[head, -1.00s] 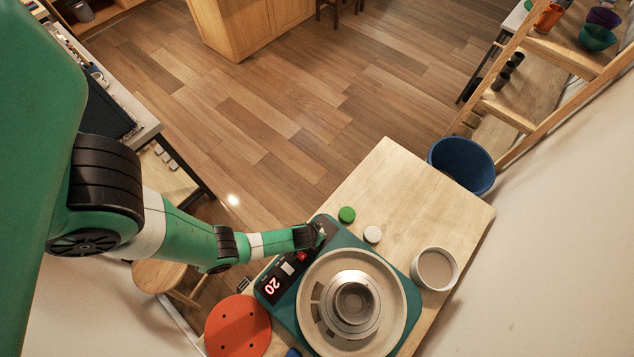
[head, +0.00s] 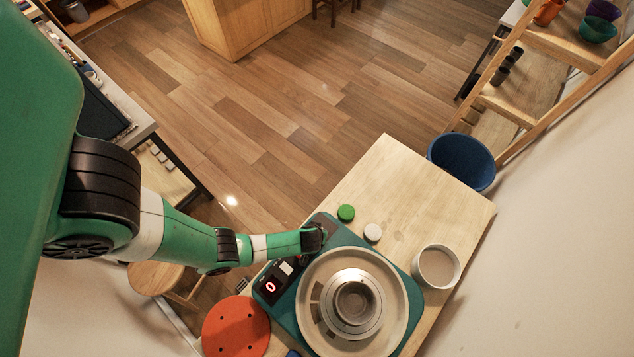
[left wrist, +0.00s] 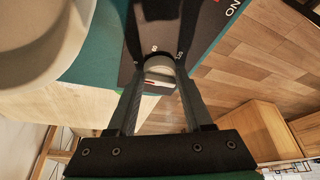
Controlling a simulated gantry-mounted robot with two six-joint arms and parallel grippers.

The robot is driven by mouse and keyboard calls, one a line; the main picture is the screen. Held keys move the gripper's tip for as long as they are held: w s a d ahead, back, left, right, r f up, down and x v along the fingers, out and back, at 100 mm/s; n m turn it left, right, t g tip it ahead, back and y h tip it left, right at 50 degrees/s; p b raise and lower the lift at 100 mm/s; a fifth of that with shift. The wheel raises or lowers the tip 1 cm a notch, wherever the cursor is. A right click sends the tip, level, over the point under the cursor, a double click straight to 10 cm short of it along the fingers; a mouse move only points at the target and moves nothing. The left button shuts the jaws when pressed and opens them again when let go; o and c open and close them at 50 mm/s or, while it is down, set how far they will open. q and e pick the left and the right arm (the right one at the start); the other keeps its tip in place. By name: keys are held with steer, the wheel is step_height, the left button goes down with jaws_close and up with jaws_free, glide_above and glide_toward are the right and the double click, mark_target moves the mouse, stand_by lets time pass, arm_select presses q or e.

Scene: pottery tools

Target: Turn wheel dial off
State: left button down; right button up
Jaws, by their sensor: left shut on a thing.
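The pottery wheel (head: 407,290) is a teal unit with a round tan splash pan and a metal wheel head on the wooden table. Its black control panel (head: 268,285) shows a red "0". My left gripper (head: 322,232) is at the panel's far end in the head view and hides the dial there. In the left wrist view, my left gripper (left wrist: 160,80) has its two fingers around the pale round dial (left wrist: 159,63), shut on it. Printed marks show on the panel beside the dial. My right gripper is not in view.
A green round piece (head: 346,213) and a white round piece (head: 372,233) lie beside the wheel. A white bowl (head: 437,266) stands to its right, an orange disc (head: 235,327) to its left. The table's upper right part is clear.

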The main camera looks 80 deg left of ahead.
arm_select(q)
steer(key=shift+c, duration=1.6)
jaws_free()
steer(key=p+v, duration=1.1)
steer(key=shift+r+p, duration=0.3)
steer(key=shift+p, duration=0.1)
steer(key=shift+d, duration=0.15)
